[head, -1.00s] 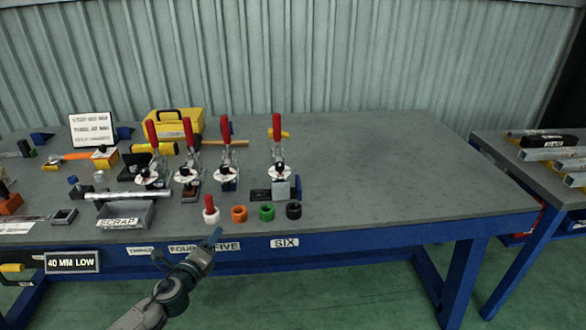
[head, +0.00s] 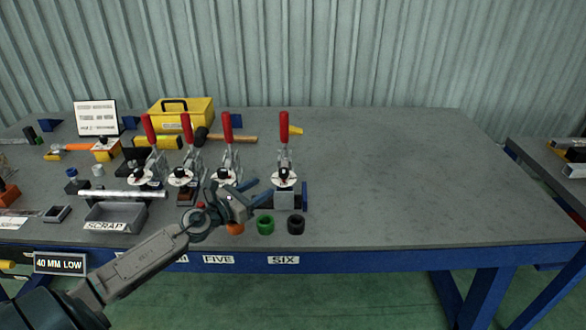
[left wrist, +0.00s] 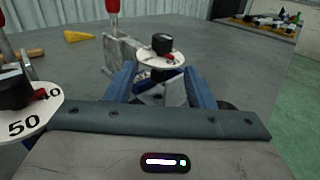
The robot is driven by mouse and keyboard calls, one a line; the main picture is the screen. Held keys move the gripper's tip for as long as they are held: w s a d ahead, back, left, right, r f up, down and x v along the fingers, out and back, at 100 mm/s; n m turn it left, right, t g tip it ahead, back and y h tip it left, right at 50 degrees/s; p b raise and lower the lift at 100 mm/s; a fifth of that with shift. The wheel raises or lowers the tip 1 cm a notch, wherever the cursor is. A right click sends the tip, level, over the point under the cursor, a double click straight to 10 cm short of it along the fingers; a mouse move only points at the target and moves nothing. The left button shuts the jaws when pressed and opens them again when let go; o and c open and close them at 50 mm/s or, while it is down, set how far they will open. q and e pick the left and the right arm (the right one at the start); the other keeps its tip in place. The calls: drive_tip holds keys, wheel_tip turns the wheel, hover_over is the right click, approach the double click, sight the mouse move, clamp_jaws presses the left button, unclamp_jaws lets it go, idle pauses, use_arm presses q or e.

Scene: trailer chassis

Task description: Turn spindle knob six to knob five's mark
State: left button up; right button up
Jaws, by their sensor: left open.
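Knob six (head: 284,173) is a black knob on a white dial, on the clamp with the red handle (head: 284,125) above the SIX label (head: 283,260). It also shows in the left wrist view (left wrist: 162,42), just beyond the fingertips, with a red pointer on its right side. Knob five (head: 224,173) is on the clamp to its left. In the left wrist view knob five (left wrist: 14,88) is large at the left, its red pointer near 40, with 50 also legible. My left gripper (head: 256,192) is open and empty, short of knob six. My right gripper is not in view.
Two more clamps with red handles (head: 187,129) stand left of knob five. A scrap tray (head: 115,225) is at the left. The bench's right half (head: 400,180) is clear.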

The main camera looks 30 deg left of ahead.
sight(280, 175)
use_arm(q)
drive_tip(key=p+x, duration=0.1)
drive_tip(key=x, duration=0.1)
drive_tip(key=p+x, duration=0.1)
drive_tip(key=x, duration=0.2)
drive_tip(key=p+x, duration=0.1)
drive_tip(key=x, duration=0.2)
drive_tip(key=shift+w+r+p, duration=0.1)
drive_tip(key=shift+r+p, duration=0.2)
drive_tip(key=shift+x, duration=0.85)
drive_tip(key=shift+f, duration=0.1)
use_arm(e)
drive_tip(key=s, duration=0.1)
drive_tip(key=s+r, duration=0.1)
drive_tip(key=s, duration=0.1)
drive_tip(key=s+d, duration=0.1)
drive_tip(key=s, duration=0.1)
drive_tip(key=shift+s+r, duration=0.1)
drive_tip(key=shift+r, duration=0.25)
use_arm(q)
drive_tip(key=c, duration=0.9)
drive_tip(key=shift+c, duration=0.2)
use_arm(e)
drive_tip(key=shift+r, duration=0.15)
